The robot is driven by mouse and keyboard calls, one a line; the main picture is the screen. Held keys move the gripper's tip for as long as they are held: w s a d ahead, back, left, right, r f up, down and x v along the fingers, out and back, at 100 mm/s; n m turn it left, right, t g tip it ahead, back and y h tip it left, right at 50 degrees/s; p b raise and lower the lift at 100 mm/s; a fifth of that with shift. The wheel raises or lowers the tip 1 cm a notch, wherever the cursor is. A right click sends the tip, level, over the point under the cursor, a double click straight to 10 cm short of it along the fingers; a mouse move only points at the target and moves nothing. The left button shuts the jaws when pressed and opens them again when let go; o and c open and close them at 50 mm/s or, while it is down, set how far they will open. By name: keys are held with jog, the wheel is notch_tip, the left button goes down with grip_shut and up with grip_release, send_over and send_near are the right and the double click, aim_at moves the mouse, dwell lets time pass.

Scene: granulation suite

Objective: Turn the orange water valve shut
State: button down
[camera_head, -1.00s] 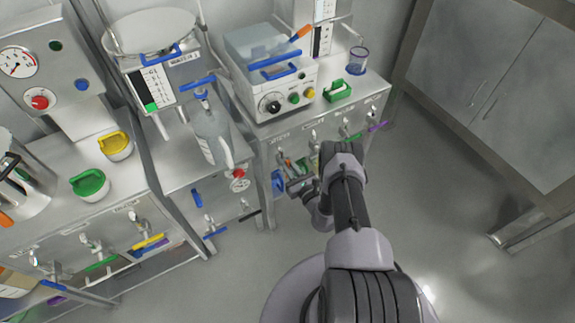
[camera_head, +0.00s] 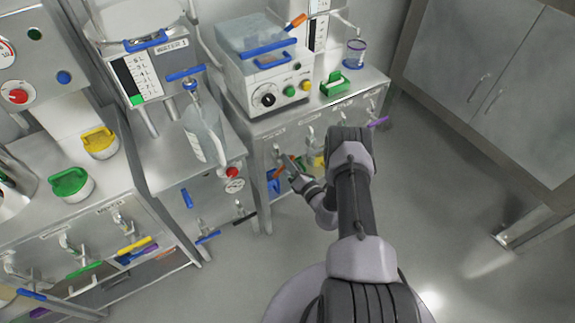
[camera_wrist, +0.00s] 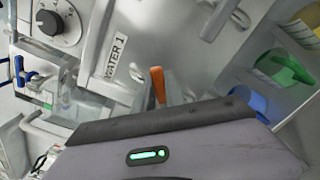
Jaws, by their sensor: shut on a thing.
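The orange water valve handle (camera_wrist: 157,84) stands out beside a "WATER 1" label in the wrist view, its lower end hidden behind my gripper body. In the head view a small orange piece of the handle (camera_head: 278,173) shows at my gripper (camera_head: 288,171), below the bench front. My gripper is shut on the orange handle. The valve body and the exact contact of the fingertips are mostly hidden by my arm and gripper.
Above is a bench (camera_head: 350,95) with a control box (camera_head: 265,85) and a green-handled container (camera_head: 334,84). A purple-handled valve (camera_head: 378,122) is to the right. A blue part (camera_wrist: 247,103) and a green part (camera_wrist: 287,68) lie right of the handle.

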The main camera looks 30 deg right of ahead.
jog(key=m+b, duration=0.1)
jog(key=m, duration=0.1)
jog(key=f+m+b, duration=0.1)
jog(key=m, duration=0.1)
jog(key=shift+d+f, duration=0.1)
jog(key=shift+d, duration=0.1)
jog(key=shift+f+m, duration=0.2)
jog(key=shift+m, duration=0.75)
jog(key=shift+f+m, duration=0.15)
jog(key=shift+m, duration=0.8)
jog(key=c, duration=1.4)
grip_release()
jog(key=shift+d, duration=0.1)
jog(key=s+p, duration=0.5)
jog(key=s, duration=1.2)
jog(key=shift+s+d, duration=0.2)
jog(key=shift+d, duration=0.05)
